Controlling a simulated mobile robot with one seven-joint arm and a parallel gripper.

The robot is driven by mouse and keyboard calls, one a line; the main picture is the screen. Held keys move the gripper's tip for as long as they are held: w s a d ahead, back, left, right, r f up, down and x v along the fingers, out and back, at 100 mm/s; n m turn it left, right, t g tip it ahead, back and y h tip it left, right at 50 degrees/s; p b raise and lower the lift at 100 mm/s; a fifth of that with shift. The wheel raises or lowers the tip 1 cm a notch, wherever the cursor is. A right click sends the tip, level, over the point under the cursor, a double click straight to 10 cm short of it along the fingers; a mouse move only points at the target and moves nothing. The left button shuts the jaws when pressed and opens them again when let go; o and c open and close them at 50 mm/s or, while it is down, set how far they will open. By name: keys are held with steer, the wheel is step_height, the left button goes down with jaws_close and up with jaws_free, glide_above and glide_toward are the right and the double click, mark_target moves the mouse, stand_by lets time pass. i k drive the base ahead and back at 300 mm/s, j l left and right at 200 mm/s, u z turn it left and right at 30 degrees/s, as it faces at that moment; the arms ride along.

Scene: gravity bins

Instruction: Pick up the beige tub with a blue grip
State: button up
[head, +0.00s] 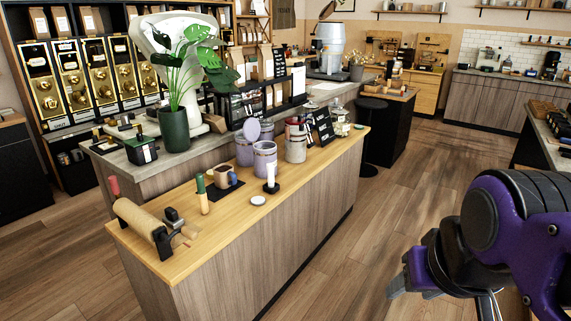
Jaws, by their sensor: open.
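A small beige-brown tub (222,175), shaped like a mug, stands upright on a dark mat (216,194) on the wooden counter top. Its blue grip (232,179) sticks out on its right side. My gripper (412,284) is at the lower right, over the floor, well to the right of the counter and apart from the tub. It is open, and I see nothing between its fingers.
Near the tub are a green-topped roller-like tool (201,190), a white tube (271,175) and lilac canisters (265,158). A large brown roll (145,222) lies at the front left. A potted plant (174,128) stands behind. Floor between counter and gripper is clear.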

mark_target(225, 177)
steer(key=i+j, duration=0.1)
steer(key=i, duration=0.4)
steer(key=i+j, duration=0.15)
steer(key=i, duration=0.35)
